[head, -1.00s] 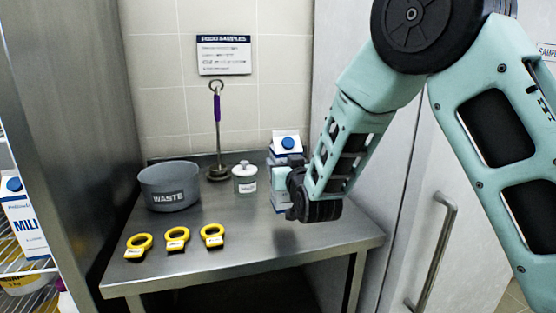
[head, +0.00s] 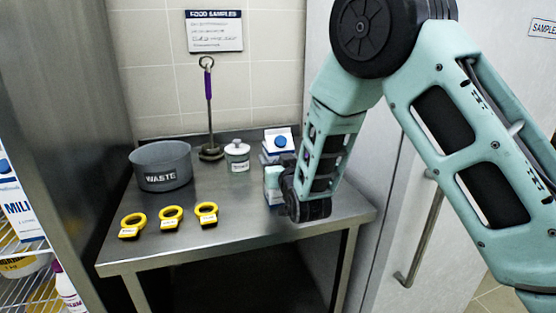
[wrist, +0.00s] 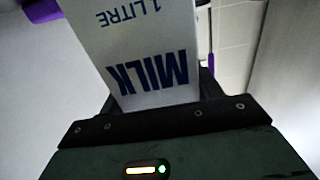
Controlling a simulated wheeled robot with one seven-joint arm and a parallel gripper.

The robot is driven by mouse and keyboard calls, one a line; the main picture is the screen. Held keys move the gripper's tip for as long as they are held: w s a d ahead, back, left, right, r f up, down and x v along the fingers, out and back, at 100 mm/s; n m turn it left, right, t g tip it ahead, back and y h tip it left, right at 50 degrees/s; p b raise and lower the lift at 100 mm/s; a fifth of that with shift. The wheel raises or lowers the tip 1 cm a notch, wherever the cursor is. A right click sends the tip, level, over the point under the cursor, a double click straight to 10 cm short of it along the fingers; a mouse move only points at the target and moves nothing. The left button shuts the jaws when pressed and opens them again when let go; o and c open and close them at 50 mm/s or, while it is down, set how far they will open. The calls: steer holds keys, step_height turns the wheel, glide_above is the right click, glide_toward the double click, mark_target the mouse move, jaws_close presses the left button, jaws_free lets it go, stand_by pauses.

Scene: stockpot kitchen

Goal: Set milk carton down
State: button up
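A grey WASTE pot (head: 161,168), the jar (head: 237,158), a purple-handled ladle (head: 209,115) and several yellow-ringed items (head: 171,214) occupy the table's left and middle. A shelf at left holds another milk carton (head: 18,213). A door handle (head: 420,240) is at right.

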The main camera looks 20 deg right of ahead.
steer(key=o, duration=0.4)
steer(key=shift+c, duration=0.2)
steer(key=s+b, duration=0.2)
steer(key=s, duration=1)
steer(key=s+a+f+n+g+y, duration=0.4)
steer(key=s+a+f+g, duration=0.1)
steer(key=s+a+g, duration=0.7)
steer(key=s+d+n+g+h, duration=0.1)
steer(key=s+d+g, duration=0.2)
steer(key=s, duration=0.6)
steer(key=s+d+r+n+g+h, duration=0.1)
steer(key=s+d+n+g+h, duration=0.1)
steer(key=s, duration=0.7)
steer(key=shift+s+d+r+n+g, duration=0.2)
steer(key=shift+s+d+n+g, duration=0.1)
steer(key=shift+d+g, duration=0.15)
